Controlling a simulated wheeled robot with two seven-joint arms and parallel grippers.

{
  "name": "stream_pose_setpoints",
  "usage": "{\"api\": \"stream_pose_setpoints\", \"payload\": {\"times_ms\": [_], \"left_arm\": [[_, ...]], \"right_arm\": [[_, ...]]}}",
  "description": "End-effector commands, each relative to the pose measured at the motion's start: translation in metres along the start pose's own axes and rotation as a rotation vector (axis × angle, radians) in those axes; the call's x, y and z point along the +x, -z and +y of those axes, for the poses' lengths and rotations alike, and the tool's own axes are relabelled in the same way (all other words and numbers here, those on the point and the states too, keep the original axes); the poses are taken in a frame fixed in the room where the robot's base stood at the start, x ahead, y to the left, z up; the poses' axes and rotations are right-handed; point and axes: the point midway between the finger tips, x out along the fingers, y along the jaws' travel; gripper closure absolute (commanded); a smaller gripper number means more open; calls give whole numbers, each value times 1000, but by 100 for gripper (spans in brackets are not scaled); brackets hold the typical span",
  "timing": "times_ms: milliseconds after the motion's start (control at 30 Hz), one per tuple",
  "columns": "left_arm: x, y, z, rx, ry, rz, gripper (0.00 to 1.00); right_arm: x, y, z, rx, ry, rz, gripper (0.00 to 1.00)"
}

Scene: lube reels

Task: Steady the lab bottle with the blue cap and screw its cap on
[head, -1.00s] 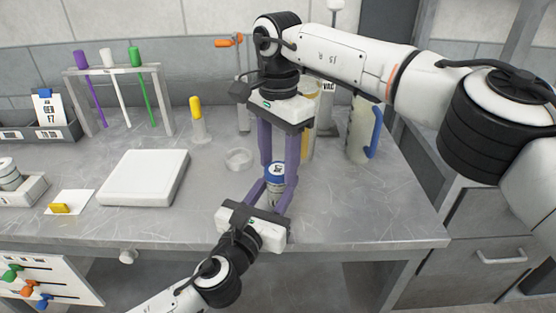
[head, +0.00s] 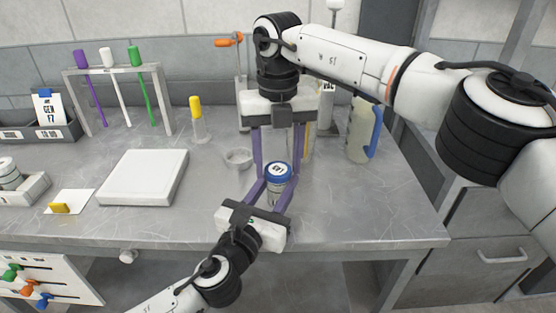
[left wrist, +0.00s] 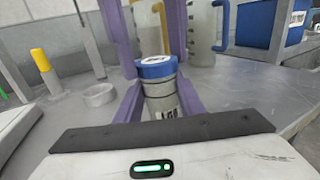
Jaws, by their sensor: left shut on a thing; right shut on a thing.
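The lab bottle (head: 276,194) stands upright near the front of the bench, its blue cap (head: 277,169) seated on top. Bottle (left wrist: 163,100) and cap (left wrist: 156,68) also show in the left wrist view. My left gripper (head: 277,187) reaches in from the front, its purple fingers shut on the bottle's body from both sides. My right gripper (head: 277,172) points down from above, its two long purple fingers shut on the cap. How far the cap is threaded is hidden.
A white flat pad (head: 143,177) and a small clear dish (head: 239,158) lie to the left. A yellow-capped tube (head: 196,122) stands behind them. A jug with a blue handle (head: 362,135) stands at the back right. The bench's front right is clear.

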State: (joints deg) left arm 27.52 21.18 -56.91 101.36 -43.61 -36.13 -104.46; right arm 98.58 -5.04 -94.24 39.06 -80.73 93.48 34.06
Motion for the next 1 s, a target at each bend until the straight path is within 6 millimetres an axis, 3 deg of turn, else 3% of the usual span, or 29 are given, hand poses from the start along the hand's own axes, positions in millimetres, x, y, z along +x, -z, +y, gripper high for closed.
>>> {"api": "stream_pose_setpoints", "payload": {"times_ms": [33, 167, 200, 300, 667, 1000], "left_arm": [[0, 1, 1, 0, -2, 1, 100], [0, 1, 1, 0, -2, 2, 100], [0, 1, 1, 0, -2, 2, 100], [0, 1, 1, 0, -2, 2, 100], [0, 1, 1, 1, -2, 1, 100], [0, 1, 0, 1, -1, 1, 100]], "right_arm": [[0, 0, 0, 63, 0, 1, 78], [0, 0, 0, 49, 0, 1, 78], [0, 0, 0, 48, 0, 1, 48], [0, 0, 0, 47, 0, 1, 31], [-5, 0, 0, 47, 0, -1, 29], [-58, 0, 1, 47, 0, -3, 29]]}}
